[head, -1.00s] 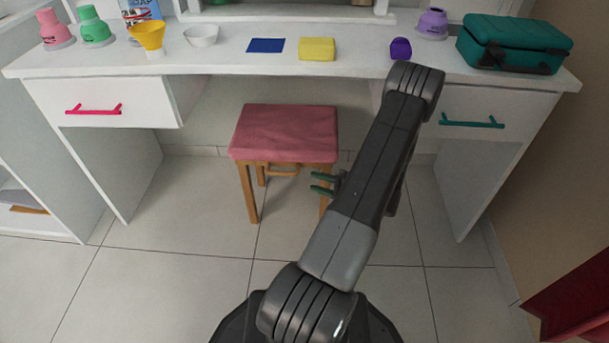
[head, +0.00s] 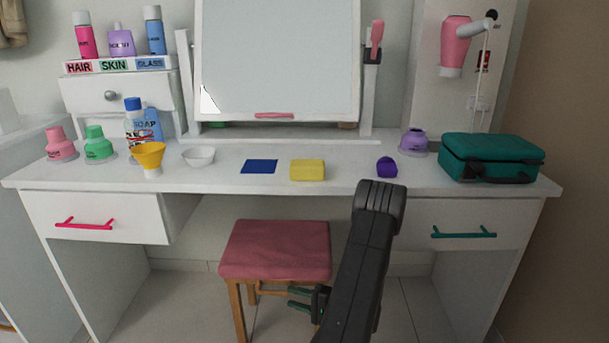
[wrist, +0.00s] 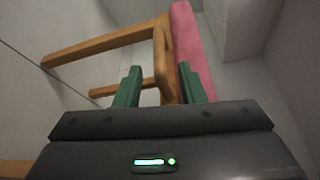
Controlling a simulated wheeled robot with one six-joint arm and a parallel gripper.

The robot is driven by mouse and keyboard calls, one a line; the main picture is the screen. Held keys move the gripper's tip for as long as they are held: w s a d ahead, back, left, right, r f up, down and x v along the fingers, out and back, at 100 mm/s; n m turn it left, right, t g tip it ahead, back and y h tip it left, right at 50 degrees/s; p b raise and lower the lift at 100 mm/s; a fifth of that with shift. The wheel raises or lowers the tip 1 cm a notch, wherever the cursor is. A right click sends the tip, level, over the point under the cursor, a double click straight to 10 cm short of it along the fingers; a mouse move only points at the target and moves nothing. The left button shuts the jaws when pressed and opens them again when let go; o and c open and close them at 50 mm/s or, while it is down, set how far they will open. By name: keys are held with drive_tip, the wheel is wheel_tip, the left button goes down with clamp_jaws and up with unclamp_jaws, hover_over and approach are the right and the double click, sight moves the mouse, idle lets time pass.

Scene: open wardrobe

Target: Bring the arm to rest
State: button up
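My gripper (head: 302,299) is low in front of the dressing table, beside the right legs of the pink-seated stool (head: 276,250). Its green fingers stand apart with nothing between them. In the wrist view the open fingers (wrist: 158,88) point toward the stool's wooden frame (wrist: 165,60), and the pink seat (wrist: 190,50) is behind the right finger. I cannot tell whether they touch the stool. My dark arm is folded, with its upper joint near the table's front edge.
The white dressing table (head: 225,178) holds a yellow block (head: 307,170), a blue square (head: 259,166), a purple item (head: 386,167), a yellow funnel (head: 149,157), a white bowl (head: 198,156) and a teal case (head: 490,157). Both drawers look shut or nearly so. A mirror (head: 277,60) stands behind.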

sight(281, 294)
drive_tip(key=b+x, duration=0.1)
drive_tip(key=x, duration=0.6)
drive_tip(key=shift+a+b, duration=0.1)
drive_tip(key=shift+b, duration=0.25)
drive_tip(key=shift+s, duration=0.2)
